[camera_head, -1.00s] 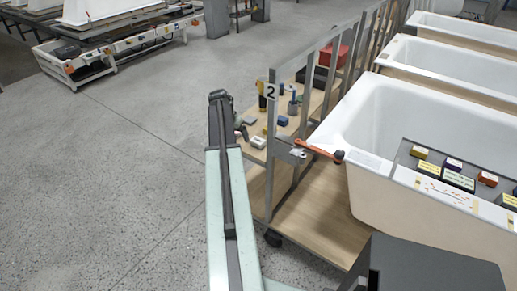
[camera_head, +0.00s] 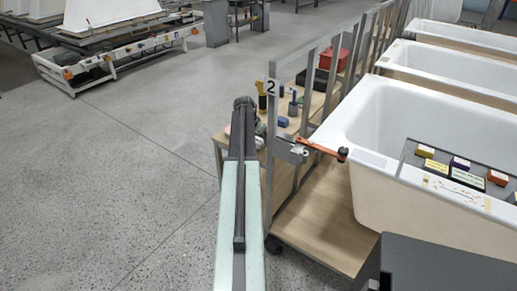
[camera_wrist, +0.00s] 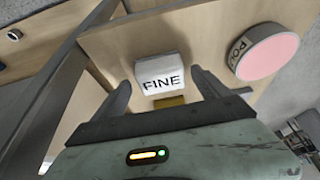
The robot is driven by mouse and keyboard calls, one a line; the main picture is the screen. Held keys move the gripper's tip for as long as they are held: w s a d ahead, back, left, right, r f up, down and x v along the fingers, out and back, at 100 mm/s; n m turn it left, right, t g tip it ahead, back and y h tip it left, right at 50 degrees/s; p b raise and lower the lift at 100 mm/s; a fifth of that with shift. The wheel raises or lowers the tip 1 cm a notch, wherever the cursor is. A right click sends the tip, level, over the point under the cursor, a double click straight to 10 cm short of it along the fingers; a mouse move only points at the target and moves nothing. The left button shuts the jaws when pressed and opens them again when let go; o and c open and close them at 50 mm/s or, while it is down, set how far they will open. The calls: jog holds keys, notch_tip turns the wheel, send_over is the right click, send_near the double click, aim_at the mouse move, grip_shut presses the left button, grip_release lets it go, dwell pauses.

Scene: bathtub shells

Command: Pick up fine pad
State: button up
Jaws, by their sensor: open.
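The fine pad (camera_wrist: 162,68) is a white block marked FINE, with a mustard-coloured strip along its near edge, lying on a pale wooden shelf (camera_wrist: 120,45) in the wrist view. My gripper (camera_wrist: 160,80) is open, with one dark finger at each side of the pad's near part. I cannot tell whether the fingers touch it or how high they are. In the head view, my arm reaches over the wooden shelf of the cart, and its far end hides my gripper and the pad.
A round pink-topped pad (camera_wrist: 268,52) stands right of the fine pad. Grey cart posts (camera_head: 271,150) rise just right of my arm. An orange-handled tool (camera_head: 320,149) hangs on the cart near a white bathtub (camera_head: 385,125).

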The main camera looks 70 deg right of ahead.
aim_at(258, 140)
jog(key=shift+d+f, duration=0.2)
jog(key=shift+f, duration=0.45)
jog(key=shift+r, duration=0.2)
jog(key=c, duration=1.5)
jog(key=shift+o, duration=0.2)
notch_tip(258, 140, up, 10)
jog(key=p, duration=1)
